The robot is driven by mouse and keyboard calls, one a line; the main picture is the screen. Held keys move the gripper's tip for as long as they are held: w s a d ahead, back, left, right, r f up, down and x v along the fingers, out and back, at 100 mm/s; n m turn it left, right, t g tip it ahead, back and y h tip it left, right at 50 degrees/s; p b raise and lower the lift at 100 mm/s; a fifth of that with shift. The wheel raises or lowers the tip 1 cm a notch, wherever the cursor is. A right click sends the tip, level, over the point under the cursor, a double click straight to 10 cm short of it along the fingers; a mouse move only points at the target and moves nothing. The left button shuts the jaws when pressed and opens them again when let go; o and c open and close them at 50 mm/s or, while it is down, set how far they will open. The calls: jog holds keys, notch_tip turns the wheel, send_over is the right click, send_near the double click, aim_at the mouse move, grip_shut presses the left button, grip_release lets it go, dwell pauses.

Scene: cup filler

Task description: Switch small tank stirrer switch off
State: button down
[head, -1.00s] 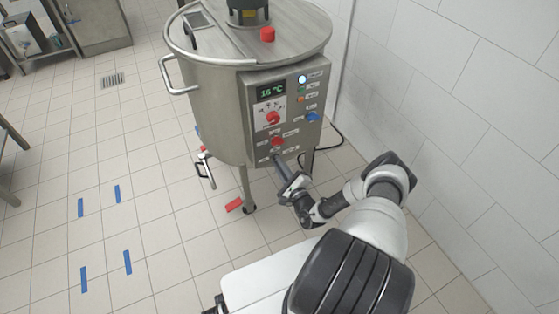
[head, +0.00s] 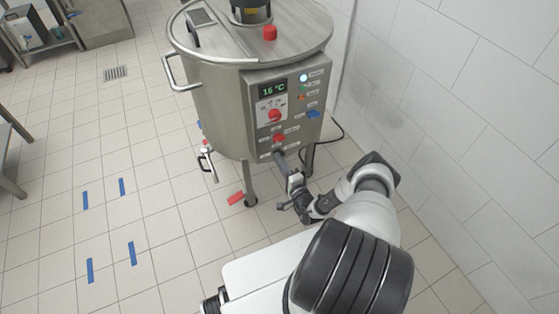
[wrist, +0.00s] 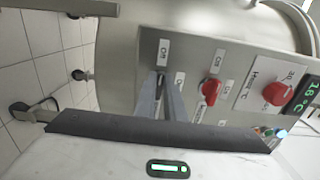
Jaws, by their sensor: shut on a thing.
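The steel tank (head: 222,120) stands on legs, with a grey control panel (head: 257,140) on its front. The panel also shows in the wrist view (wrist: 215,55), turned sideways. My gripper (head: 279,157) reaches up to the panel's lower edge. In the wrist view, its fingers (wrist: 166,82) are shut on a small switch (wrist: 161,74) at the panel's lower end. The fingers hide most of this switch, so its turn is hard to read. An "Off" label (wrist: 164,52) sits just beside it.
A red switch (head: 278,138), a red knob (head: 274,115), a blue knob (head: 313,114) and a 16 °C display (head: 272,91) sit higher on the panel. A tiled wall (head: 450,110) stands at the right. The floor at the left is mostly clear, with blue tape marks (head: 86,200).

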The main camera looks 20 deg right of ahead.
jog(key=shift+d, duration=0.1)
dwell(0.4)
jog(key=c, duration=1.8)
grip_release()
jog(key=shift+c, duration=0.2)
jog(key=shift+s, duration=0.15)
